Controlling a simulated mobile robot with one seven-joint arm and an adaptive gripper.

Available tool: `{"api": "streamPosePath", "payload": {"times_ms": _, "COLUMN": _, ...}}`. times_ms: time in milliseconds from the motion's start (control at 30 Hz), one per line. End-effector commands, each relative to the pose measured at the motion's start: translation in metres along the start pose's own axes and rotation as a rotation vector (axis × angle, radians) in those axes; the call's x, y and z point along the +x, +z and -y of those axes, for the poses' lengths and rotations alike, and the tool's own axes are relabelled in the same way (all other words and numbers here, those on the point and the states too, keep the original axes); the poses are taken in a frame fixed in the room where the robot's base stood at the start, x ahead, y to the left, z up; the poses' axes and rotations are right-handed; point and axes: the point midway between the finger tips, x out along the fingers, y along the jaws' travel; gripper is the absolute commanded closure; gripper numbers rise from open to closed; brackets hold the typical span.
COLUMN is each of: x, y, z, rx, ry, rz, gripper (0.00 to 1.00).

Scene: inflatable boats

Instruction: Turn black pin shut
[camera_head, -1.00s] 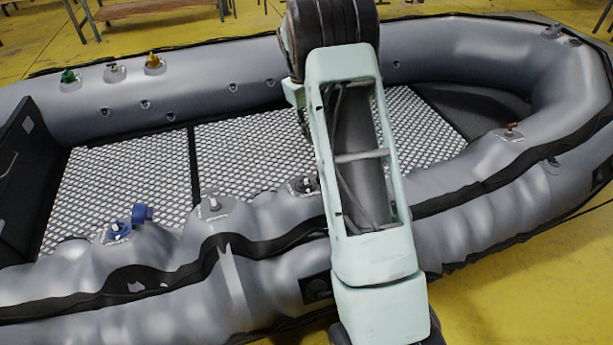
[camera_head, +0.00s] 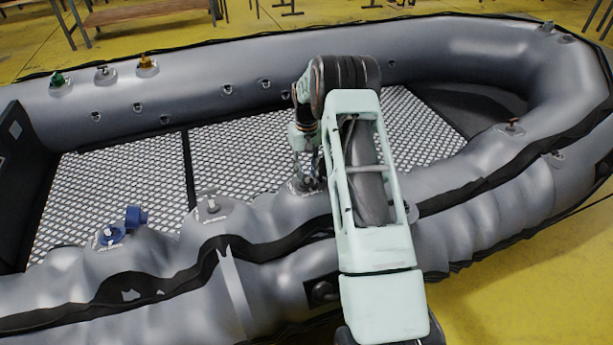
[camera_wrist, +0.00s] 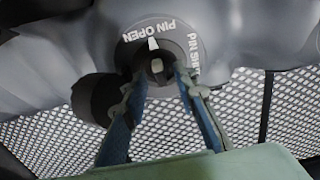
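The black pin (camera_wrist: 157,66) sits in a round valve on the boat's near tube. A ring around it reads "PIN OPEN" (camera_wrist: 150,30) and, partly hidden, what looks like "PIN SHUT" (camera_wrist: 193,48). A white mark lies beside the pin on the "PIN OPEN" side. My gripper (camera_wrist: 161,76) is open, its two fingers apart and reaching to either side of the pin; I cannot tell whether they touch it. In the head view my gripper (camera_head: 308,172) is down at this valve (camera_head: 297,188), and mostly hides the pin.
A grey valve (camera_head: 210,204) and a blue valve (camera_head: 110,234) with its blue cap (camera_head: 136,216) are to the left on the near tube. Green (camera_head: 58,79), white (camera_head: 103,72) and orange (camera_head: 147,65) valves stand on the far tube. A dark cap (camera_wrist: 92,98) is beside my left finger.

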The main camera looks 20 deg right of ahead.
Motion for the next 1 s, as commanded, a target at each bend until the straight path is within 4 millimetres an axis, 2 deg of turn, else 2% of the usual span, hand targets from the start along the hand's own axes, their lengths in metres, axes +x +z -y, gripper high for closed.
{"api": "streamPosePath", "payload": {"times_ms": 133, "x": 0.01, "y": -0.0001, "z": -0.0001, "rx": 0.0, "ry": 0.0, "rz": 0.0, "gripper": 0.74}}
{"api": "streamPosePath", "payload": {"times_ms": 400, "x": 0.011, "y": -0.0001, "z": -0.0001, "rx": 0.0, "ry": 0.001, "rz": 0.0, "gripper": 0.74}}
{"api": "streamPosePath", "payload": {"times_ms": 433, "x": 0.011, "y": -0.0001, "z": -0.0001, "rx": -0.001, "ry": 0.001, "rz": 0.0, "gripper": 0.75}}
{"api": "streamPosePath", "payload": {"times_ms": 667, "x": 0.0108, "y": -0.0001, "z": -0.0001, "rx": -0.001, "ry": 0.001, "rz": 0.0, "gripper": 1.0}}
{"api": "streamPosePath", "payload": {"times_ms": 1000, "x": 0.0105, "y": -0.0001, "z": 0.0003, "rx": 0.011, "ry": 0.004, "rz": 0.0, "gripper": 1.0}}
